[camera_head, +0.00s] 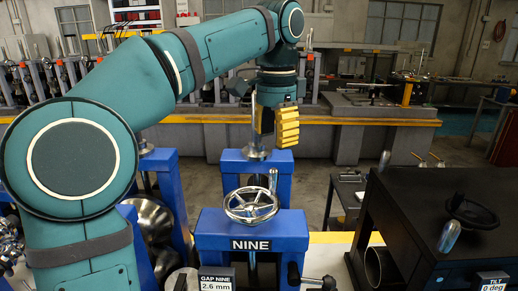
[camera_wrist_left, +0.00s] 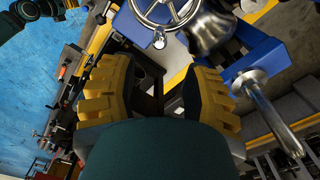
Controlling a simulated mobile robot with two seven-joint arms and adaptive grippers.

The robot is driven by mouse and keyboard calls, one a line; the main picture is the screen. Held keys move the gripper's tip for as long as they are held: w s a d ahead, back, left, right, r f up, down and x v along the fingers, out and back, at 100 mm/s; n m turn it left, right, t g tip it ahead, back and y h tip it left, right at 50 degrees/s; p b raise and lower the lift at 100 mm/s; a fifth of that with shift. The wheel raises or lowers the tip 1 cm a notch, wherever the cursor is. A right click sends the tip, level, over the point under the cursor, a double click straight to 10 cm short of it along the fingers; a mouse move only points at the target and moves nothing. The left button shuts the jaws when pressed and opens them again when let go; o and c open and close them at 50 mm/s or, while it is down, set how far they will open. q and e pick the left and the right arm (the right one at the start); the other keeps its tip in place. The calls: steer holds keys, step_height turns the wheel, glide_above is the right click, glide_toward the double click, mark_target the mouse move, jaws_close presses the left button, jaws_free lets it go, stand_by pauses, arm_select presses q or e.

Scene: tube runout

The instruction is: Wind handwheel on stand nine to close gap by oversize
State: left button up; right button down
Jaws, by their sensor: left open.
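The chrome handwheel (camera_head: 250,204) lies flat on top of the blue stand marked NINE (camera_head: 215,232). A small upright handle stands at its far right rim. A gap display (camera_head: 217,282) below it reads "GAP NINE 2.6 mm". My left gripper (camera_head: 276,128), with yellow ribbed fingers, hangs above and behind the handwheel, apart from it. In the left wrist view the yellow fingers (camera_wrist_left: 158,95) are spread and empty, and the handwheel (camera_wrist_left: 165,8) shows at the top edge, beyond the fingertips. My right gripper is in neither view.
A black box machine (camera_head: 440,225) with a round opening and a black knob stands at the right. A metal post (camera_head: 254,140) rises from the rear blue frame (camera_head: 232,165), close to my left gripper. Shiny metal rollers (camera_head: 152,218) sit at the left, partly behind my arm.

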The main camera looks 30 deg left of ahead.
mark_target(274, 170)
arm_select(q)
steer(key=shift+s+f, duration=0.2)
steer(key=shift+f, duration=0.15)
steer(key=shift+w+f, duration=0.1)
steer(key=shift+f, duration=4.35)
jaws_close()
